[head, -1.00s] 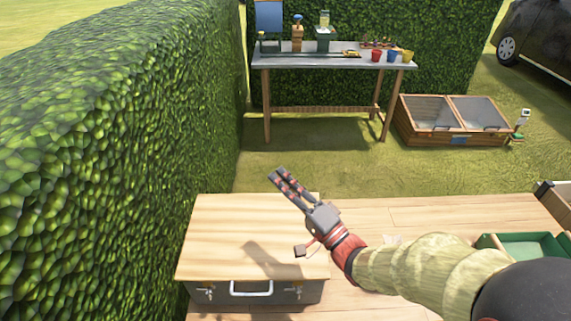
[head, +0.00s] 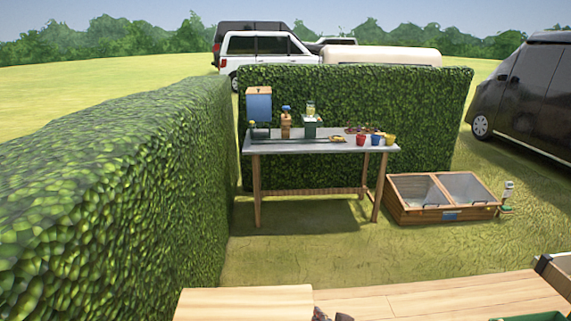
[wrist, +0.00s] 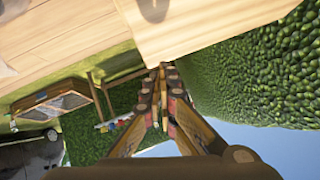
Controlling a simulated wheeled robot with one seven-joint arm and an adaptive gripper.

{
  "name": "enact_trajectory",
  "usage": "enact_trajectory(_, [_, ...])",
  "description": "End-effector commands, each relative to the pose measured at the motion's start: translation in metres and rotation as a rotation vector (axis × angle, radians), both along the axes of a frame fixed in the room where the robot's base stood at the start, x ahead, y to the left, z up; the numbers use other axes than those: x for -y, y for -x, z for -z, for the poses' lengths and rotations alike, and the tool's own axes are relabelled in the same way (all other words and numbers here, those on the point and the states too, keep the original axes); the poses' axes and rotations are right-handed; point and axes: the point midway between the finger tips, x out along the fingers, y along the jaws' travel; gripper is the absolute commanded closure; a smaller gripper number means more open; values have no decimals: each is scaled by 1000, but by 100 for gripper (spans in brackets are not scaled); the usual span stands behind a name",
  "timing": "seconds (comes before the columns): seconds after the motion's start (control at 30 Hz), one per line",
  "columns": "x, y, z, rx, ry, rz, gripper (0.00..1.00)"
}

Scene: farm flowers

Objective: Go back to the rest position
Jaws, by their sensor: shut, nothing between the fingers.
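My gripper (wrist: 163,72) shows in the wrist view with its two dark, red-marked fingers drawn together at the tips, holding nothing. It hangs in the air, apart from anything, with the edge of the light wooden box top just past the fingertips. In the head view only a small dark piece of my gripper shows at the bottom edge; the rest of the arm is out of that view.
A wooden-topped box (head: 245,303) stands at the front of a plank surface (head: 445,296). A tall hedge (head: 110,200) runs along the left. A potting table (head: 320,146) with several pots and a wooden cold frame (head: 440,213) stand farther back. Grass between is clear.

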Motion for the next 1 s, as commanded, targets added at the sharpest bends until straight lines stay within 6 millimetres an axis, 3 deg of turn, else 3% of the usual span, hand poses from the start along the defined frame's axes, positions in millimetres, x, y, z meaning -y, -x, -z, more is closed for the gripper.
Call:
enact_trajectory(0.1, [34,28,-2,-117,169,5,100])
enact_trajectory(0.3, [77,100,-19,-343,361,-41,100])
enact_trajectory(0.43, [90,151,-42,-464,411,-90,100])
enact_trajectory(0.63, [93,219,-87,-559,395,-138,100])
enact_trajectory(0.73, [91,234,-113,-531,361,-117,100])
enact_trajectory(0.9, [95,234,-154,-417,344,-71,100])
enact_trajectory(1.0, [98,234,-164,-389,343,-57,100])
